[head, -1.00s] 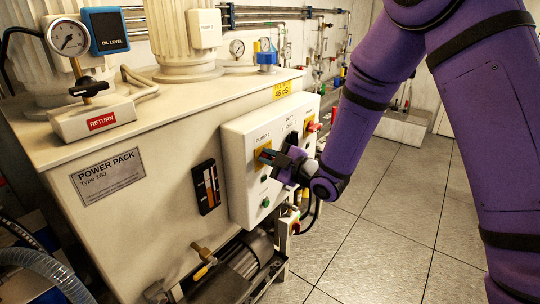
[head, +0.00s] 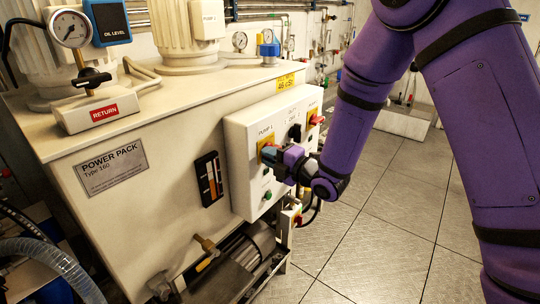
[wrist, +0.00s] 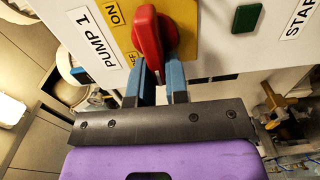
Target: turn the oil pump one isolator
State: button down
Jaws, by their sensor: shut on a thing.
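The PUMP 1 isolator is a red rotary handle (wrist: 150,38) on a yellow plate (wrist: 188,28) marked ON and OFF, in the wrist view. My gripper (wrist: 155,78) has its two blue fingers on either side of the handle's lower end and is shut on it. In the head view my gripper (head: 272,154) is at the yellow plate on the front of the white control box (head: 243,180) and hides most of the handle. The PUMP 1 label (wrist: 93,37) is left of the plate in the wrist view.
A second red isolator (head: 317,119) and a black knob (head: 295,132) are on the same box. A green button (wrist: 246,18) is close to the right in the wrist view. The cream power pack tank (head: 130,200) carries the box. Tiled floor at right is clear.

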jog(key=shift+f, duration=0.1)
dwell(0.4)
jog(key=c, duration=1.1)
grip_release()
jog(key=shift+s+d, duration=0.1)
jog(key=v, duration=1)
jog(key=shift+s+d, duration=0.2)
jog(key=shift+s, duration=0.05)
